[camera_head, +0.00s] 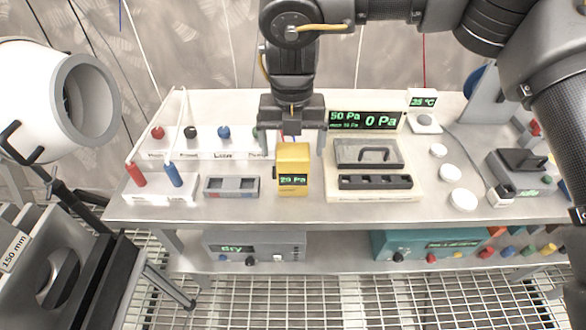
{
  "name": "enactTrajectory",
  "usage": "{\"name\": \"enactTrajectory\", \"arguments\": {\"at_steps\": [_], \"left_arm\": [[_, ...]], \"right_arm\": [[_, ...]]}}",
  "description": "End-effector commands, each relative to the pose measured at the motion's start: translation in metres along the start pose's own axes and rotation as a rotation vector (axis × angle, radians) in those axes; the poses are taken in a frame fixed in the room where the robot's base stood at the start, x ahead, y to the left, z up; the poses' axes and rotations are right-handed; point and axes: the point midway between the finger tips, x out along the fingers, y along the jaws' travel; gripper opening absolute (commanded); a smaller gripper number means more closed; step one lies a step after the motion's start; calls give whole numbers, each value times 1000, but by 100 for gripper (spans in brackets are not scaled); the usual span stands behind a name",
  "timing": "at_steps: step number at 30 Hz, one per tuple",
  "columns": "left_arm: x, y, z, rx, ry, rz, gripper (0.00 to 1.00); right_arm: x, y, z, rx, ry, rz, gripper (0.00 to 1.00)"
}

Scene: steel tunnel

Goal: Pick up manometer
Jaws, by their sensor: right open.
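The yellow manometer (293,170) stands upright on the steel table, its small green display reading about 29 Pa. My right gripper (295,147) points down over it, with its jaws open and one finger toward each side of the manometer's top. The right finger stands clear to the right of the yellow body; the left finger is dark and close to its upper left. Whether the fingers touch it or are level with its top I cannot tell. My left gripper is not in view.
A panel with red, black and blue knobs (223,132) stands behind left. A grey block (232,187) is left of the manometer, and a cream case with a black handle (374,181) is close on its right. A Pa display (365,120) stands behind. Free tabletop lies in front.

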Motion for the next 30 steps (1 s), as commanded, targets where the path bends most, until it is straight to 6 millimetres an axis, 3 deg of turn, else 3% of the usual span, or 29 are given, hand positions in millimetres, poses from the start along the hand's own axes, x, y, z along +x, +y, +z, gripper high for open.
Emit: {"name": "enactTrajectory", "arguments": {"at_steps": [7, 15, 27, 30], "left_arm": [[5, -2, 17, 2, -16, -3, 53], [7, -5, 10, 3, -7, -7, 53], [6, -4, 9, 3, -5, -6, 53], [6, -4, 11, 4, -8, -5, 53]], "right_arm": [[36, -2, 1, 0, 2, -1, 89], [40, -2, 1, 1, 1, 0, 88], [40, -2, 1, 1, 0, 0, 36], [39, -2, 1, 1, 0, 0, 36]]}}
